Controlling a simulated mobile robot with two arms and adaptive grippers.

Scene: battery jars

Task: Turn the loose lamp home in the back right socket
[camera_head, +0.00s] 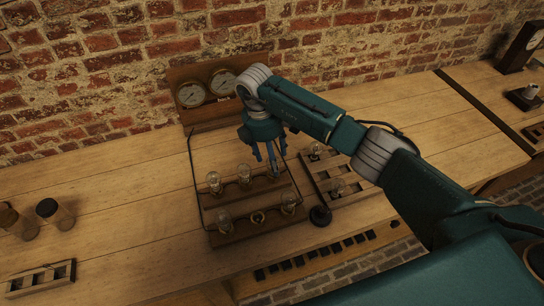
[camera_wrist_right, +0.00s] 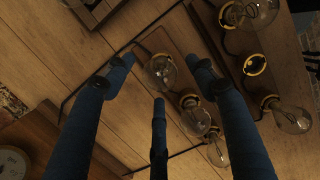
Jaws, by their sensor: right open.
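The wooden lamp rack (camera_head: 243,197) holds two rows of brass sockets. In the head view, the back row has a clear lamp at left (camera_head: 214,180) and one in the middle (camera_head: 245,174). The lamp in the back right socket (camera_wrist_right: 160,73) shows in the right wrist view; in the head view my gripper largely covers it. I cannot tell how far it is screwed in. My right gripper (camera_head: 270,158) points down over that socket. Its three blue fingers (camera_wrist_right: 161,82) are open and spread around the lamp, with no clear contact. My left gripper is out of view.
The front middle socket (camera_head: 258,217) is empty, between lamps at front left (camera_head: 225,222) and front right (camera_head: 289,202). A gauge board (camera_head: 207,112) stands behind the rack. A slotted tray (camera_head: 332,182) with lamps lies to its right. A thin dark wire frame surrounds the rack.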

